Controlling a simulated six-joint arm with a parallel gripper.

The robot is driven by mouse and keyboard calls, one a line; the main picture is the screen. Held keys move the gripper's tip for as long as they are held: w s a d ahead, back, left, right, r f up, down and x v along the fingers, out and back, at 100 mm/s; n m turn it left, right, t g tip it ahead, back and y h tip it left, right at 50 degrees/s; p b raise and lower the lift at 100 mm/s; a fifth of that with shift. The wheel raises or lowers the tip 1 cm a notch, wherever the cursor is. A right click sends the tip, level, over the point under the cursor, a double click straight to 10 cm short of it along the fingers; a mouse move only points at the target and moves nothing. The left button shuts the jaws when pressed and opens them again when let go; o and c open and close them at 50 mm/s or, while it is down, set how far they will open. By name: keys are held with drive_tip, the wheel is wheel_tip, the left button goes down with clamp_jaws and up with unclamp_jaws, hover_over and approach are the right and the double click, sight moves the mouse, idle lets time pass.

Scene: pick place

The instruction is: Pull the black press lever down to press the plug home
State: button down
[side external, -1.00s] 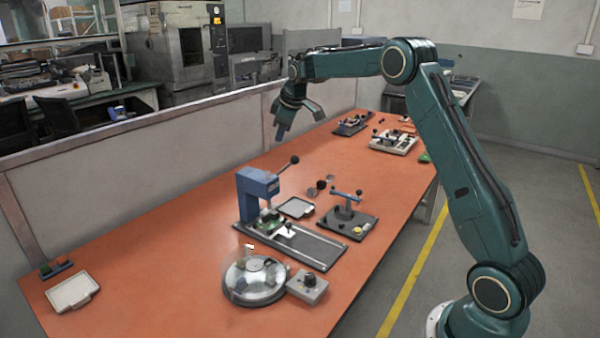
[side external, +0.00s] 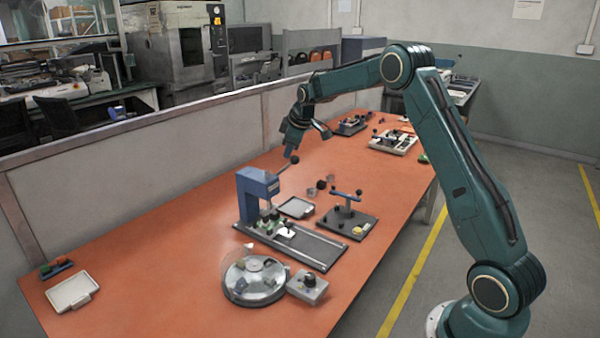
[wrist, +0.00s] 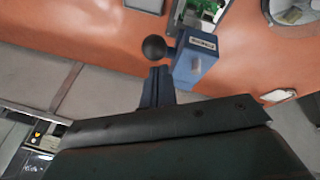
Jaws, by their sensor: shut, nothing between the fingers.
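The blue press (side external: 256,192) stands on a dark rail base (side external: 305,247) on the orange table. Its lever ends in a black ball knob (side external: 294,159), raised up and to the right of the press head. My gripper (side external: 288,153) is shut and empty, close to the knob in the side view; I cannot tell whether they touch. In the wrist view the fingertips (wrist: 157,72) are just below the black knob (wrist: 154,47), with the blue press head (wrist: 196,60) to the right. A small green board (side external: 268,220) sits under the press head; the plug is too small to make out.
A round glass-covered dish (side external: 254,281) and a grey knob box (side external: 307,287) stand in front of the press. A fixture with a blue handle (side external: 347,215) stands to its right. A grey partition (side external: 130,170) runs behind the table.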

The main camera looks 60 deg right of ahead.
drive_tip(key=shift+s, duration=0.1)
idle(0.3)
drive_tip(key=shift+s+f, duration=0.2)
drive_tip(key=shift+s+f+t, duration=0.15)
drive_tip(key=shift+s+t, duration=0.1)
drive_tip(key=shift+t, duration=0.15)
drive_tip(key=shift+s+f+t, duration=0.5)
drive_tip(key=shift+s, duration=0.1)
drive_tip(key=s+f+t, duration=0.5)
drive_tip(key=f, duration=0.7)
drive_tip(key=shift+f+m+t, duration=0.3)
drive_tip(key=shift+f+t, duration=0.05)
drive_tip(key=shift+t, duration=0.05)
idle(0.5)
